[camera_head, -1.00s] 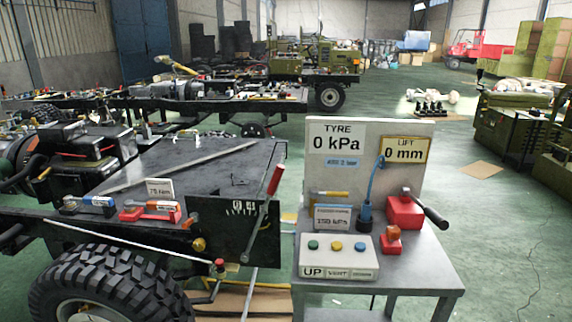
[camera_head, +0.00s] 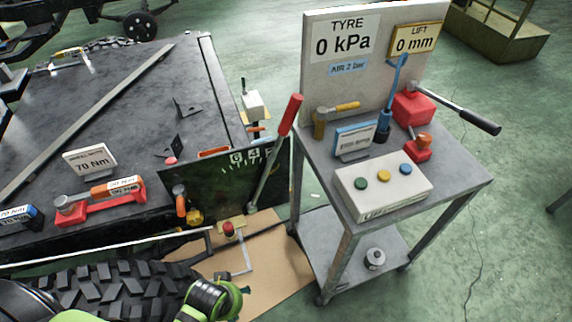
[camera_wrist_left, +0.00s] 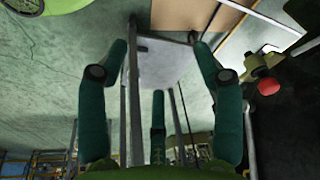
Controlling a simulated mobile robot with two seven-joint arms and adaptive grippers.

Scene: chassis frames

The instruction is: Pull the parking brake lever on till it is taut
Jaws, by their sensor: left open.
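The parking brake lever (camera_head: 276,148) has a red grip and a grey shaft. In the head view it stands tilted, its top leaning right, in front of a dark plate with a white marked scale (camera_head: 250,157). In the head view my left arm shows at the bottom edge, low and left of the lever and apart from it. In the left wrist view my left gripper (camera_wrist_left: 160,60) has its dark green fingers spread, with nothing held between them. I cannot make out the lever for certain in that view. My right gripper is not in view.
A grey cart (camera_head: 455,185) stands right of the lever, carrying a button box (camera_head: 385,188), a red tool with a black handle and a sign board. A large tyre (camera_head: 110,295) is at lower left. A red knob (camera_head: 229,229) sits below the lever. Open floor lies at right.

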